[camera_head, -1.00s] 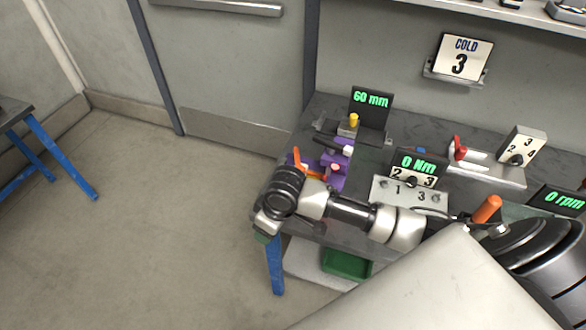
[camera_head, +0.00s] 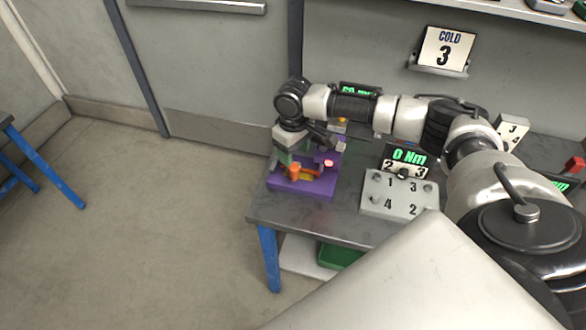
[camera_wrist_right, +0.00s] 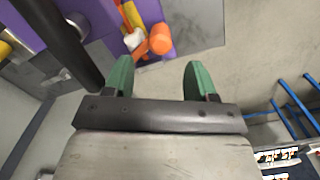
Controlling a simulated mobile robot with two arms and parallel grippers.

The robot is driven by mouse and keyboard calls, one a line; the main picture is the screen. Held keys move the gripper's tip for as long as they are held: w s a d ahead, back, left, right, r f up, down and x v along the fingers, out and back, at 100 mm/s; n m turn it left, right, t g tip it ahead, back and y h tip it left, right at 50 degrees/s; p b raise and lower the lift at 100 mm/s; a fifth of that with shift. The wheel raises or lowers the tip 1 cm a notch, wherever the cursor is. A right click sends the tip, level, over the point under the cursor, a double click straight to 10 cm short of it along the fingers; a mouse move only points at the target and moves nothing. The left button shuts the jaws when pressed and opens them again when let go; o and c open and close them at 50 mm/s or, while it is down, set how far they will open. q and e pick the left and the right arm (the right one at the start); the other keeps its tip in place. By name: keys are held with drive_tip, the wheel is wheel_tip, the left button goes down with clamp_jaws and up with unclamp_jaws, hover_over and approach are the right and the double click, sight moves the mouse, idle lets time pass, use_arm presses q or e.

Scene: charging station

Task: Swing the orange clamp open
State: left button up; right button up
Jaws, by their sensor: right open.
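The orange clamp (camera_head: 296,173) sits on a purple base (camera_head: 308,188) at the left end of the bench, partly hidden by my right gripper. In the right wrist view its orange parts (camera_wrist_right: 160,39) lie just beyond the fingertips, with a white piece beside them. My right gripper (camera_head: 290,160) points down over the purple base. In the wrist view the green fingers of the right gripper (camera_wrist_right: 157,75) are apart with nothing between them. Contact with the clamp cannot be told. My left gripper is not in view.
A grey numbered panel (camera_head: 398,195) with a "0 Nm" display (camera_head: 408,158) stands to the right of the purple base. The "60 mm" display (camera_head: 360,90) is mostly behind my right arm. A dark metal rod (camera_wrist_right: 60,40) crosses the wrist view's upper left. Open floor lies left of the bench.

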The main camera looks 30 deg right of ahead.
sight(293, 170)
wheel_tip(293, 170, down, 8)
drive_tip(key=shift+p, duration=0.4)
drive_tip(key=shift+c, duration=0.2)
clamp_jaws()
